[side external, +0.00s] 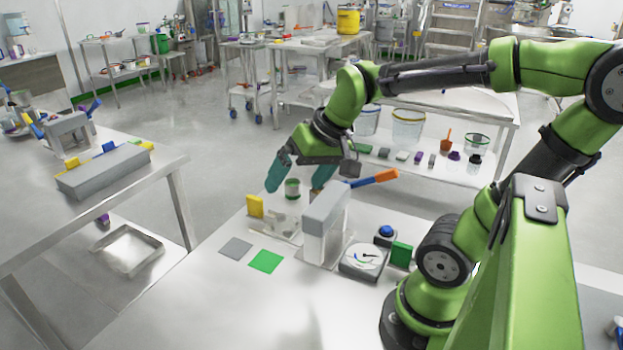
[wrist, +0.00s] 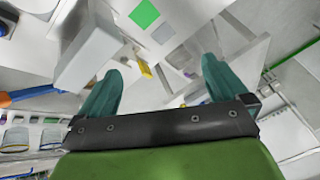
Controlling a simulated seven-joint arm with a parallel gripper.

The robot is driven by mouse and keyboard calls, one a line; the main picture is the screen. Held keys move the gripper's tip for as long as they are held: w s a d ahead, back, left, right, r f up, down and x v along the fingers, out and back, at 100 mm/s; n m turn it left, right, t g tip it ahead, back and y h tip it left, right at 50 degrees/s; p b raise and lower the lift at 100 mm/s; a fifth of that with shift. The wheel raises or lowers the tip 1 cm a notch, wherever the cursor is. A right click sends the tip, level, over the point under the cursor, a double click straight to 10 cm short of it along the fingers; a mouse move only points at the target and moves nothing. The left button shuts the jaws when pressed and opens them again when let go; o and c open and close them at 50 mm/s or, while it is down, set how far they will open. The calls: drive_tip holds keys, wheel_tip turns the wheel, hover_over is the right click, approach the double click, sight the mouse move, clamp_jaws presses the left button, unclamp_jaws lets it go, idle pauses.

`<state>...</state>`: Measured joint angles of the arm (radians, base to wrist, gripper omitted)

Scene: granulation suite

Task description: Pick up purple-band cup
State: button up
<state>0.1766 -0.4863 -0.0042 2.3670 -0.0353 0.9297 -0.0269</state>
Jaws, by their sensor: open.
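I cannot make out a cup with a purple band in either view.
A grey block-shaped stand (side external: 324,222) is close to my gripper. The front of the table is clear. Purple items (side external: 433,159) sit on a shelf behind.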

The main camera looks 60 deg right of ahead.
drive_tip(key=s+a+n+t+y, duration=0.1)
drive_tip(key=s+a, duration=0.2)
drive_tip(key=a, duration=0.1)
drive_tip(key=shift+s+a+r, duration=0.3)
drive_tip(key=shift+s+r, duration=0.1)
drive_tip(key=shift+r, duration=0.05)
drive_tip(key=shift+s+a+r+n+t, duration=0.1)
drive_tip(key=shift+a+r+n+t, duration=0.2)
drive_tip(key=shift+a+r+n, duration=0.1)
drive_tip(key=c, duration=0.4)
